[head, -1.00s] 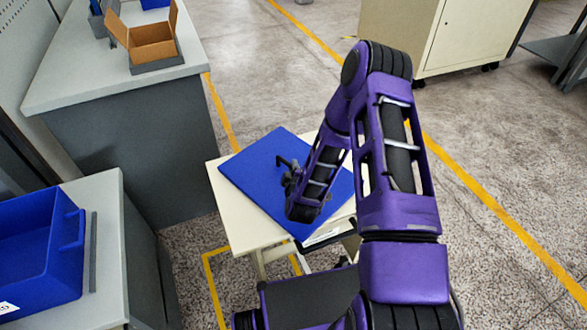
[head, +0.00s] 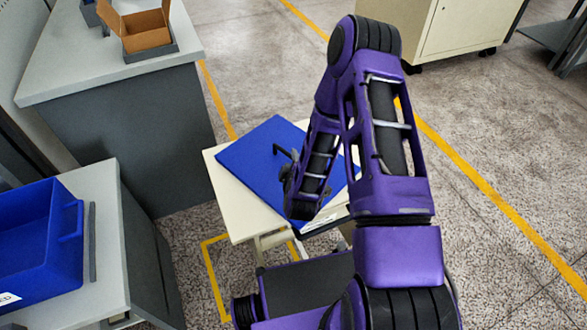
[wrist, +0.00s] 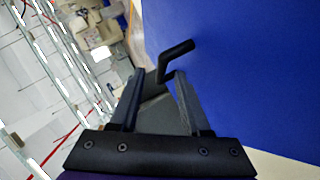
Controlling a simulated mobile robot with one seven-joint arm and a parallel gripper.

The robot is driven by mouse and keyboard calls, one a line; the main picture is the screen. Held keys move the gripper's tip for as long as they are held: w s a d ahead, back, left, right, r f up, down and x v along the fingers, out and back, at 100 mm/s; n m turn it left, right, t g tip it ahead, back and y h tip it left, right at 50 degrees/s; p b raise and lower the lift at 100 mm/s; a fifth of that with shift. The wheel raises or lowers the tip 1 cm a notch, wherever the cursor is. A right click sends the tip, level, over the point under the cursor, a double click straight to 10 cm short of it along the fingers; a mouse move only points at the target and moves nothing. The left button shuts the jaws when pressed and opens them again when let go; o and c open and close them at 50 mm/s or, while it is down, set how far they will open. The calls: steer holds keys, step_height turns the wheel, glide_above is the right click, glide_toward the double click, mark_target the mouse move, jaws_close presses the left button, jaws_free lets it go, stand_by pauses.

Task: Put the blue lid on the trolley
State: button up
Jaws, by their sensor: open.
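The blue lid (head: 255,155) is a flat blue panel with a black bent handle (head: 285,151). It lies on the cream top of the trolley (head: 226,196), turned at an angle to it, and leaves a left strip of the top bare. My gripper (head: 287,178) is over the lid, close to the handle. In the wrist view the blue lid (wrist: 250,70) fills the right side. The handle (wrist: 176,58) ends near the gap between the open fingers of my gripper (wrist: 158,82); nothing is clamped. My arm hides the lid's right part.
A blue bin (head: 40,245) stands on a grey-topped bench (head: 108,215) at the left. An open cardboard box (head: 142,30) is on another bench (head: 65,65) at the back left. A cream cabinet (head: 460,30) stands at the back. The floor to the right is clear.

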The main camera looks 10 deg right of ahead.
steer(key=v, duration=0.8)
steer(key=shift+w, duration=0.1)
